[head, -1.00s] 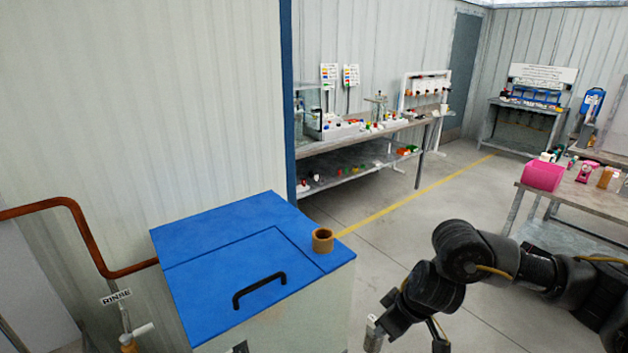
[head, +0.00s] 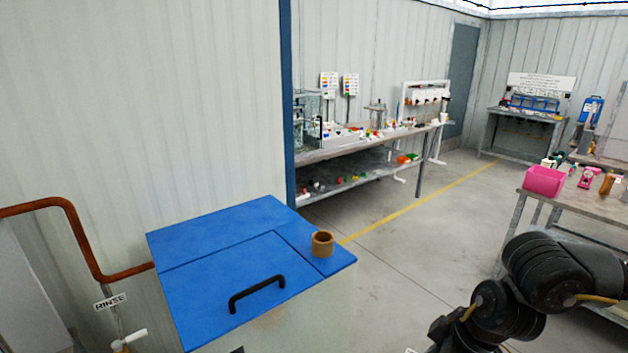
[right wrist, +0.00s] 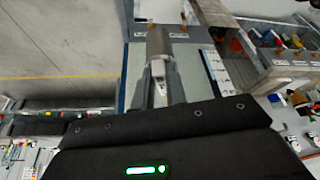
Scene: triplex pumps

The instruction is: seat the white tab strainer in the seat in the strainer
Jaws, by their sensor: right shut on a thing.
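In the right wrist view my right gripper (right wrist: 158,88) is shut on a grey cylinder with a white end piece between the fingers, which looks like the white tab strainer (right wrist: 159,45). The cylinder points away from the gripper. In the head view the right arm comes in at the lower right and its gripper is below the picture's edge. A small brown open-topped cup (head: 322,244) stands upright on a blue lid; I cannot tell whether it belongs to the strainer. I cannot make out the strainer's seat. My left gripper is not in view.
The blue lid (head: 215,238) with a black handle (head: 257,293) covers a cabinet by the wall. A copper pipe (head: 75,225) and RINSE sign (head: 111,301) are at left. A bench (head: 365,143) with small parts stands behind; a table (head: 590,203) with a pink bin (head: 544,181) is at right.

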